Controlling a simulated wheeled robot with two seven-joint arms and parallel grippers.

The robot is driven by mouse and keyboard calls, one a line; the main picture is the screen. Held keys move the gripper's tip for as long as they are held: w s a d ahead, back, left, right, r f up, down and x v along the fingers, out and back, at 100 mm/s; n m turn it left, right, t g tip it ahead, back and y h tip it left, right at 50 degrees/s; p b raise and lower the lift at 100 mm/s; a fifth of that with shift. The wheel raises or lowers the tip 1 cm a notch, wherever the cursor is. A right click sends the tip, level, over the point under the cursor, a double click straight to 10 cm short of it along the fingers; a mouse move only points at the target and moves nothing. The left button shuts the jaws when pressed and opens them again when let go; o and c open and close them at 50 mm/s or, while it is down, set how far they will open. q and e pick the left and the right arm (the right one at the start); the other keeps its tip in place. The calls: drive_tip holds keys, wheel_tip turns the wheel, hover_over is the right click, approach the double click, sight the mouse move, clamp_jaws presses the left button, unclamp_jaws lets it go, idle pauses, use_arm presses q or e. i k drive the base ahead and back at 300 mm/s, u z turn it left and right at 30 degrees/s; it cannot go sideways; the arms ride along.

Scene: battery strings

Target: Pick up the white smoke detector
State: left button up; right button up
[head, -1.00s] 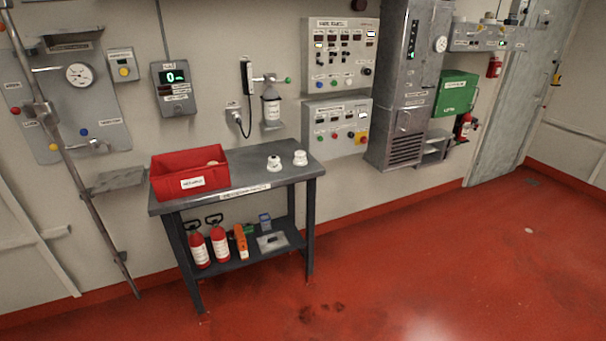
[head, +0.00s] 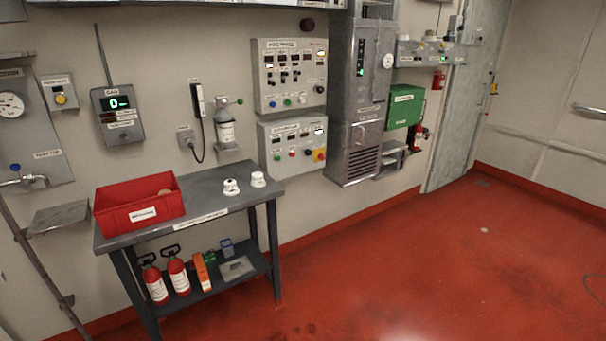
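Two small white round devices stand side by side on the right part of the grey metal table (head: 206,219). The left white device (head: 231,187) has dark marks on top. The right white device (head: 258,179) is a little farther back. Either may be the smoke detector; I cannot tell which from here. Neither of my grippers is in view.
The table's lower shelf holds red extinguishers (head: 178,276), an orange tool (head: 202,272) and a grey flat item (head: 236,267). Wall panels (head: 290,75), a grey cabinet (head: 358,100) and a green box (head: 406,106) line the wall. The red floor (head: 430,270) is open in front and to the right.

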sight(258, 181)
drive_tip(key=z, duration=0.8)
drive_tip(key=i, duration=1.15)
drive_tip(key=z, duration=0.65)
drive_tip(key=i, duration=1.45)
drive_tip(key=u, duration=0.85)
drive_tip(key=i, duration=0.85)
drive_tip(key=u, duration=1.3)
drive_tip(key=i, duration=0.4)
drive_tip(key=u, duration=0.35)
